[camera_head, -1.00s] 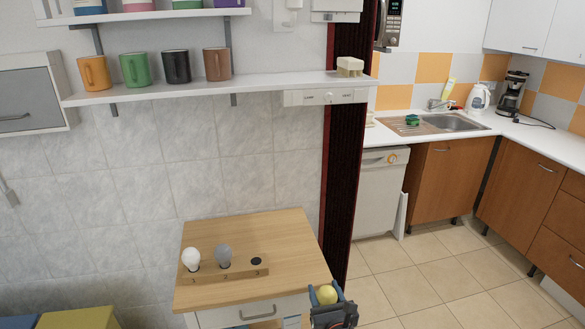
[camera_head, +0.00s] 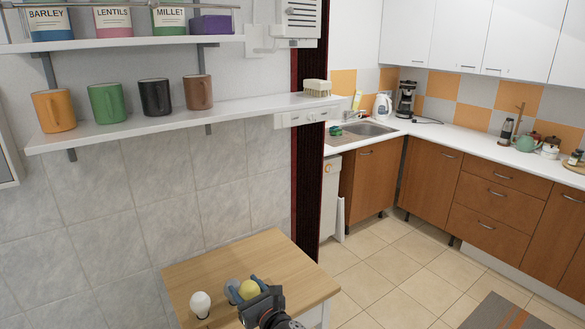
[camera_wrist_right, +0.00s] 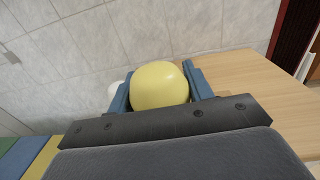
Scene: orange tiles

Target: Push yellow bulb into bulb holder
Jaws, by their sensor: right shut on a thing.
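My right gripper (camera_head: 246,286) is shut on the yellow bulb (camera_head: 249,291), above the wooden cabinet top. In the right wrist view the yellow bulb (camera_wrist_right: 160,85) sits between the two blue fingers of my right gripper (camera_wrist_right: 161,88). A white bulb (camera_head: 200,304) stands upright on the cabinet top to the left. I cannot tell how far the yellow bulb is from the holder. My left gripper is not in view.
The wooden cabinet top (camera_head: 286,267) is bare at its back and right. A wall shelf (camera_head: 180,118) with several mugs hangs above it. A dark red door-frame edge (camera_head: 307,170) stands behind the cabinet. Tiled floor (camera_head: 400,265) is free to the right.

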